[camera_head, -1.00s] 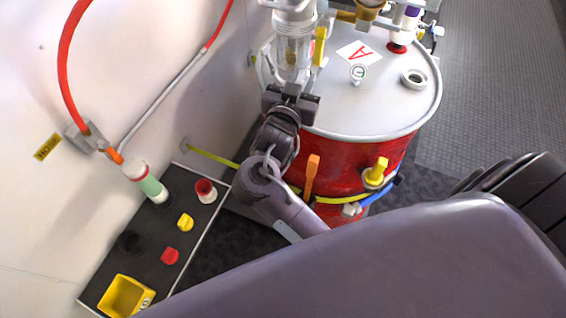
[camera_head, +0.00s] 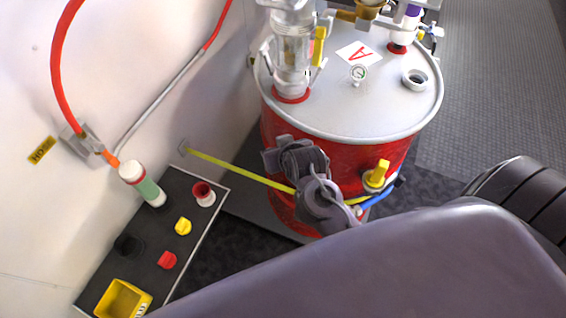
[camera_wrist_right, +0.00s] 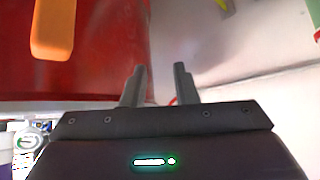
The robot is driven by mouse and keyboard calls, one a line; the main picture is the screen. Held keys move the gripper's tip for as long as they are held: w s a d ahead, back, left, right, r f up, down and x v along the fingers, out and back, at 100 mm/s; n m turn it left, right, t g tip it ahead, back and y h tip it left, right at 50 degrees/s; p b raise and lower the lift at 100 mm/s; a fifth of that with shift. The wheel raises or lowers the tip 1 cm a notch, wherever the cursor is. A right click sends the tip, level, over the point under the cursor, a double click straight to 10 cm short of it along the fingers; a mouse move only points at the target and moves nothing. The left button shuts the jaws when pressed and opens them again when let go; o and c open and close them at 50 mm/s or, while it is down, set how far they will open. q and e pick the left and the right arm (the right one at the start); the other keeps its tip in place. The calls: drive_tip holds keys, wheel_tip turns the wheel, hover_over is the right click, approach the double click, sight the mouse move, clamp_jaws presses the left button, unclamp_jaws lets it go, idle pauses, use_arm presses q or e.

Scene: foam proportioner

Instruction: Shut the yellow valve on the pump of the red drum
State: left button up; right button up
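The red drum (camera_head: 345,150) stands at the upper middle with a grey lid. The pump (camera_head: 291,65), with a clear cylinder, rises from the lid's left side. The yellow valve handle (camera_head: 319,47) stands upright along the pump's right side. My right gripper (camera_head: 272,158) is low at the drum's left front side, below the lid rim and apart from the pump. In the wrist view its two fingers (camera_wrist_right: 158,85) are spread with nothing between them. An orange handle (camera_wrist_right: 52,28) shows on the drum there; the head view hides it behind my gripper. My left gripper is out of view.
Another yellow valve (camera_head: 377,174) sits low on the drum's front, beside a blue hose (camera_head: 378,194). A yellow strap (camera_head: 230,167) runs from the wall to the drum. A black panel (camera_head: 150,231) with coloured knobs lies left.

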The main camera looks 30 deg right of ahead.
drive_tip(key=shift+s+a+f+n+g, duration=0.15)
drive_tip(key=shift+s+f+n+g, duration=0.45)
drive_tip(key=shift+s+f, duration=0.7)
drive_tip(key=shift+r, duration=0.15)
